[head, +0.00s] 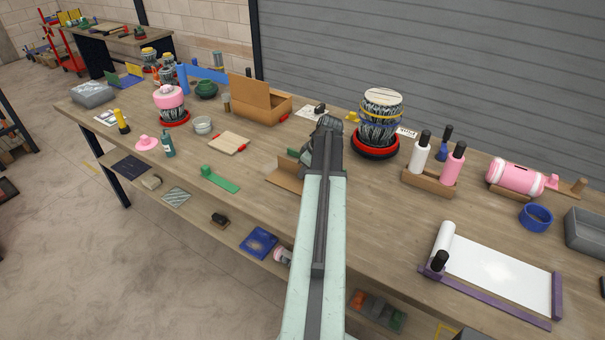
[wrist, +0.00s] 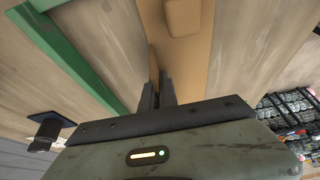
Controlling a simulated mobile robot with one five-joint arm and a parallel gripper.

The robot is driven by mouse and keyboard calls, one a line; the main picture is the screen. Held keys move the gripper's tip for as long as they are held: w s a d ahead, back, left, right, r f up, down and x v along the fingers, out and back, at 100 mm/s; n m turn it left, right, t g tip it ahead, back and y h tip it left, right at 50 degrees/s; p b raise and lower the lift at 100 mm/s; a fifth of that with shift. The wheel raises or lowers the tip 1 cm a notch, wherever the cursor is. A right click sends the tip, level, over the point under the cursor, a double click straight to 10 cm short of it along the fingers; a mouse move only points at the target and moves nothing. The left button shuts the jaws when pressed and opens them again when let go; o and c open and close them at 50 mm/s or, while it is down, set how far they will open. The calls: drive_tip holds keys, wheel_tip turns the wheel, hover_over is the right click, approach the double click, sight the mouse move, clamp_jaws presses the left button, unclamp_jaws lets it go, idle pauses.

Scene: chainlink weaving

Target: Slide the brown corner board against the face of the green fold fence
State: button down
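The brown corner board (head: 285,177) lies on the table just left of my forearm in the head view, partly hidden by it. In the wrist view the board (wrist: 205,60) shows as a flat tan base with a thin upright wall and a small block on it. The green fold fence (wrist: 65,55) runs diagonally at the left of the wrist view, with bare table between it and the board. In the head view only a small green part (head: 293,152) shows behind the board. My gripper (wrist: 158,90) points down, its fingers close together at the end of the board's thin wall.
A black drum base with a red ring (head: 375,148) stands right of my gripper. A wooden bottle holder (head: 427,181) and a white sheet on a purple frame (head: 497,268) lie further right. A green strip (head: 220,180) and a wooden board (head: 229,142) lie left.

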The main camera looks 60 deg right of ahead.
idle(0.6)
drive_tip(key=shift+d, duration=0.1)
drive_tip(key=shift+d, duration=4.1)
drive_tip(key=shift+d, duration=0.1)
drive_tip(key=shift+r, duration=0.1)
